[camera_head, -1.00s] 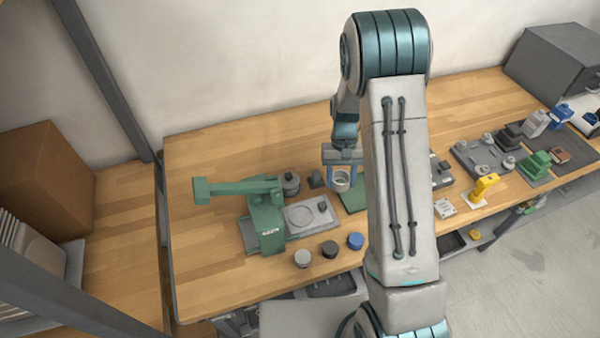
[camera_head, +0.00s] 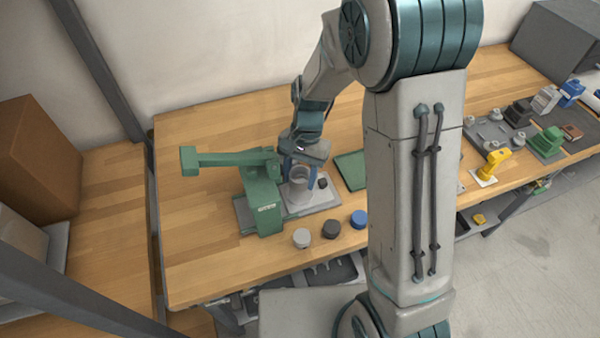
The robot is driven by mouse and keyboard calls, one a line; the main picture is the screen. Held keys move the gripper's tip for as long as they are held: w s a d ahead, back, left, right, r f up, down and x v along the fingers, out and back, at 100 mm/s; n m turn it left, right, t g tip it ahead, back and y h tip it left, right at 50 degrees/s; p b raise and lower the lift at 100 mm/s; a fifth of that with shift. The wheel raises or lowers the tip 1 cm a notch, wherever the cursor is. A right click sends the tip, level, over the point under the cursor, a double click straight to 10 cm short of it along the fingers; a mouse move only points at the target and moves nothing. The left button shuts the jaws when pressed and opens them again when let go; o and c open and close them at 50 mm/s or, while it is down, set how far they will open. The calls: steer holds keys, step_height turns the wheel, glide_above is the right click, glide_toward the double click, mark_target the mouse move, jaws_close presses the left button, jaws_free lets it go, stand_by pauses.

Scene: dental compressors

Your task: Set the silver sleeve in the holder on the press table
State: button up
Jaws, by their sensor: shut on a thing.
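The silver sleeve (camera_head: 299,188) is an open-topped grey cylinder, upright between the blue fingers of my gripper (camera_head: 300,175). My gripper is shut on it, reaching down from above. The sleeve is over the grey press table (camera_head: 325,197), just right of the green press (camera_head: 262,195). The sleeve covers the round holder on the press table. I cannot tell whether the sleeve touches the holder or hangs slightly above it.
Grey, black and blue round caps (camera_head: 331,229) stand in a row in front of the press. A green mat (camera_head: 351,170) lies to the right. My arm hides part of the bench (camera_head: 210,125). The press lever (camera_head: 225,159) sticks out left.

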mark_target(300, 181)
steer(key=shift+f+b, duration=0.7)
steer(key=shift+f, duration=0.65)
steer(key=shift+b+x, duration=0.5)
steer(key=shift+x, duration=0.3)
